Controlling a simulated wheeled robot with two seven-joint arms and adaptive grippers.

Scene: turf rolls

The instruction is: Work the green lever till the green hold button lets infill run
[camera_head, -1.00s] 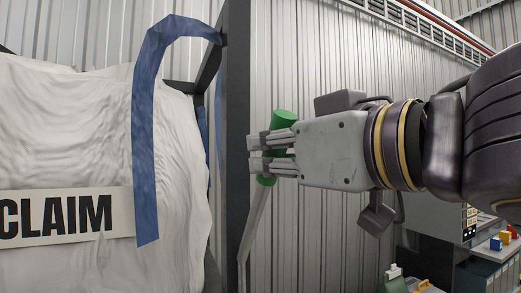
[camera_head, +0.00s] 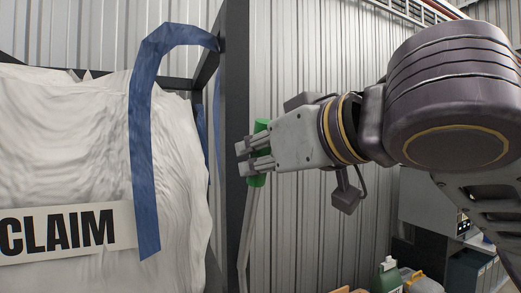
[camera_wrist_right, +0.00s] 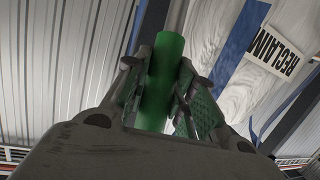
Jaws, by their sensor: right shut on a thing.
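The green lever grip (camera_head: 262,126) tops a thin grey rod (camera_head: 247,232) beside the dark post. My right gripper (camera_head: 254,158) is shut around this green grip, with green showing above and below the fingers. In the right wrist view the green grip (camera_wrist_right: 162,75) stands between the two fingers of my right gripper (camera_wrist_right: 160,95). I do not see a green hold button in either view. My left gripper is not in view.
A white bulk bag (camera_head: 100,160) with a blue strap (camera_head: 143,150) and a CLAIM label (camera_head: 70,232) fills the left. A dark post (camera_head: 233,120) stands close to the lever. A green bottle (camera_head: 388,277) and a grey cabinet (camera_head: 428,215) are at lower right.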

